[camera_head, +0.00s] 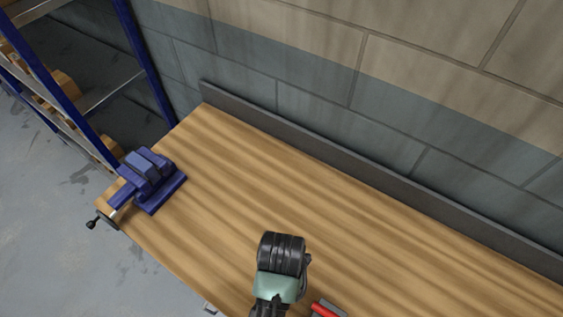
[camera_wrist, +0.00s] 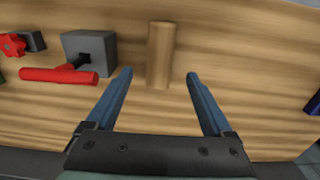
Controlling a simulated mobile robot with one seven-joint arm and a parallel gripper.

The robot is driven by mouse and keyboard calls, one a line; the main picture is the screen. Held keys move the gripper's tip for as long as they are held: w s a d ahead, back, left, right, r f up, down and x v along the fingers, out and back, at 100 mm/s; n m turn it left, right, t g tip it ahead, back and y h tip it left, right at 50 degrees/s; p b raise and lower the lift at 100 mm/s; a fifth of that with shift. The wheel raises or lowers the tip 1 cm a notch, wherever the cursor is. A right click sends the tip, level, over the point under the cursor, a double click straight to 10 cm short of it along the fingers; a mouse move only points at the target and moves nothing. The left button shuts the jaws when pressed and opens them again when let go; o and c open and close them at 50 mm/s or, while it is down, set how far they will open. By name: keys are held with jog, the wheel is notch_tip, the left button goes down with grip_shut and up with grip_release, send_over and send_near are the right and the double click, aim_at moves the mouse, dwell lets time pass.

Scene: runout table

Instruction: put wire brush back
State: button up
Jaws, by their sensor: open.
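No wire brush with visible bristles can be made out for sure. In the wrist view a plain wooden cylinder (camera_wrist: 160,55) is on the bench beyond my fingertips, in line with the gap between them. It could be a handle, but I cannot tell. My gripper (camera_wrist: 154,78) is open, with its two blue fingers apart and nothing between them. To the left is a grey block (camera_wrist: 92,50) with a red bar-shaped handle (camera_wrist: 60,76) in front of it. In the head view my arm hides what is under the gripper.
A wooden workbench (camera_head: 230,170) has a dark upstand (camera_head: 330,160) along the block wall. A blue vise (camera_head: 150,180) sits at its left end. A red part (camera_head: 326,309) shows at the bottom edge. A red knob (camera_wrist: 12,45) is at the wrist view's left. The bench middle is clear.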

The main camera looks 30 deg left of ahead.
jog(key=shift+r, duration=1.55)
jog(key=w+r+t+y, duration=0.1)
jog(key=w+r+t, duration=0.5)
jog(key=w+r, duration=0.65)
jog(key=w+r+t+y, duration=0.1)
jog(key=w+r+t, duration=0.75)
jog(key=r, duration=0.65)
jog(key=d+r+t, duration=0.3)
jog(key=r, duration=0.9)
jog(key=d+r+t, duration=0.3)
jog(key=r+t, duration=0.1)
jog(key=r, duration=0.8)
jog(key=s+d+r+t+h, duration=0.1)
jog(key=s+d+r+t, duration=0.1)
jog(key=s+r, duration=0.3)
jog(key=s+d+r+t+h, duration=0.1)
jog(key=s+r+t, duration=0.3)
jog(key=r, duration=0.5)
jog(key=shift+s+d+r, duration=0.4)
jog(key=shift+s, duration=0.05)
